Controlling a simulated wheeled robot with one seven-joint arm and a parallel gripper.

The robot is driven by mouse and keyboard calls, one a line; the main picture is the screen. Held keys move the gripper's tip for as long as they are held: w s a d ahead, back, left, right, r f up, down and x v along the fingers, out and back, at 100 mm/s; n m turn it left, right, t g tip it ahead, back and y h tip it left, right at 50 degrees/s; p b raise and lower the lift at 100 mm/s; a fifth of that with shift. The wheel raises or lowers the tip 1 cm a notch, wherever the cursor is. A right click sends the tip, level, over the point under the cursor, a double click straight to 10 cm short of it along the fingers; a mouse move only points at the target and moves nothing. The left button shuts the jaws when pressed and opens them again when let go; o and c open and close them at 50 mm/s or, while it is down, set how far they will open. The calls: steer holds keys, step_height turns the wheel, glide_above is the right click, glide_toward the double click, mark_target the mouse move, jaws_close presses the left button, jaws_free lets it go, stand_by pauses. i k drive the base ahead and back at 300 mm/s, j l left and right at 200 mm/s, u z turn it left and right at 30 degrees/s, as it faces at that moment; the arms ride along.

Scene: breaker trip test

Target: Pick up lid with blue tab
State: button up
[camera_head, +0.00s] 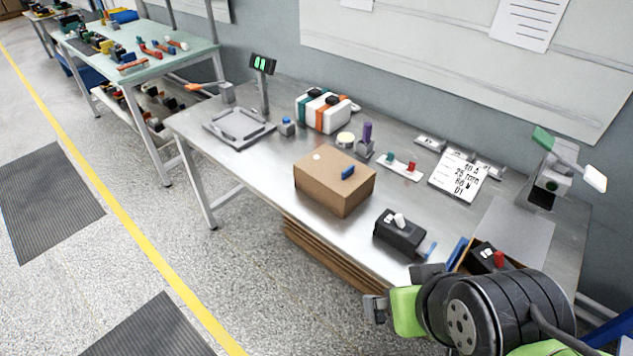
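A brown cardboard box (325,195) stands near the middle of the steel workbench. Its flat brown lid (325,168) covers the top and carries a blue tab (348,172) right of centre. A small white round spot also shows on the lid. My gripper (400,290) is at the lower right, in front of the bench edge, below and to the right of the box and apart from it. My own arm partly hides it, and its fingers are not clear enough to judge their opening. I see nothing held in it.
A black breaker (399,236) sits between the box and my arm. Behind the box are a purple-handled tool (367,138) and a white case (323,112). A scale (238,127) is at the left. An open bin (460,254) with a black device is beside my arm.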

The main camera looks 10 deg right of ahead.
mark_target(338, 181)
steer(key=i+j+u, duration=0.1)
steer(key=i+u, duration=0.3)
steer(key=i+l+u, duration=0.1)
steer(key=i+u, duration=0.3)
steer(key=i, duration=0.1)
